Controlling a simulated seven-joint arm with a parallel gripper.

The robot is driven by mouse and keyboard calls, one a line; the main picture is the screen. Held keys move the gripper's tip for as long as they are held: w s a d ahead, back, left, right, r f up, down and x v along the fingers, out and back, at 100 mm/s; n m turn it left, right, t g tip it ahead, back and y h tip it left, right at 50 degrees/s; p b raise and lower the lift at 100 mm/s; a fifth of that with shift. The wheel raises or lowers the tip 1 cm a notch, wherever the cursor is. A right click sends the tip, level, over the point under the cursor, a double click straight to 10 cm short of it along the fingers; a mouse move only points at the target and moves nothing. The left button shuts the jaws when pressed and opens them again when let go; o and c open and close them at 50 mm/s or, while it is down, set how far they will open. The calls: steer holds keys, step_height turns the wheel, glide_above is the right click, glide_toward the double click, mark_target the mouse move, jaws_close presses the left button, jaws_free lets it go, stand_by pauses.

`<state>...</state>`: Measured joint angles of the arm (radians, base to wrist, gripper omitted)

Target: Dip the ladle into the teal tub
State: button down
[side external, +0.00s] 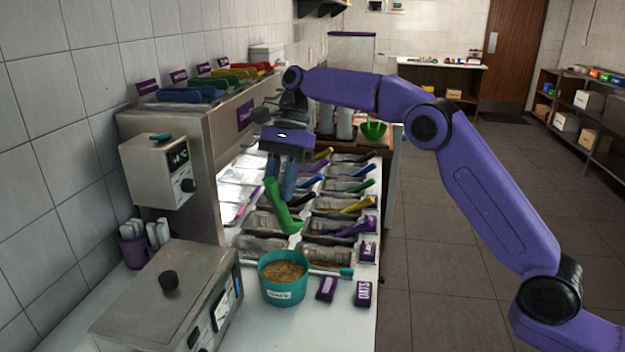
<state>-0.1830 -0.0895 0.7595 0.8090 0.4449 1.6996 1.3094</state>
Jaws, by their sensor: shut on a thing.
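The teal tub (283,291) stands on the white counter at the front, filled with a brown grainy topping and bearing a white label. My gripper (281,192) points down over the left column of topping bins, behind the tub in the picture. Its blue fingers are shut on the green ladle (284,212). The ladle hangs tilted, its lower end to the right over the bins and apart from the tub. Whether the ladle's lower end touches a bin cannot be told.
Several metal bins (331,240) with coloured scoops fill the counter. A metal machine (170,306) stands left of the tub. Purple label blocks (363,294) lie right of it. A steel shelf unit with a control box (160,172) rises at the left. A green bowl (373,130) sits farther back.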

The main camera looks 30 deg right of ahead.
steer(key=shift+w+a+f+m+t+h, duration=0.2)
steer(key=shift+a+f+m+t+h, duration=0.35)
steer(key=shift+f, duration=2.4)
steer(key=shift+w+a+f+m+t+h, duration=0.25)
steer(key=shift+a+f+m+h, duration=0.3)
steer(key=shift+f, duration=2.35)
steer(key=shift+w+a+f+m+t+h, duration=0.15)
steer(key=shift+a+f+m+t+h, duration=0.4)
steer(key=shift+f, duration=2.4)
steer(key=shift+a+n, duration=0.15)
steer(key=shift+n, duration=0.1)
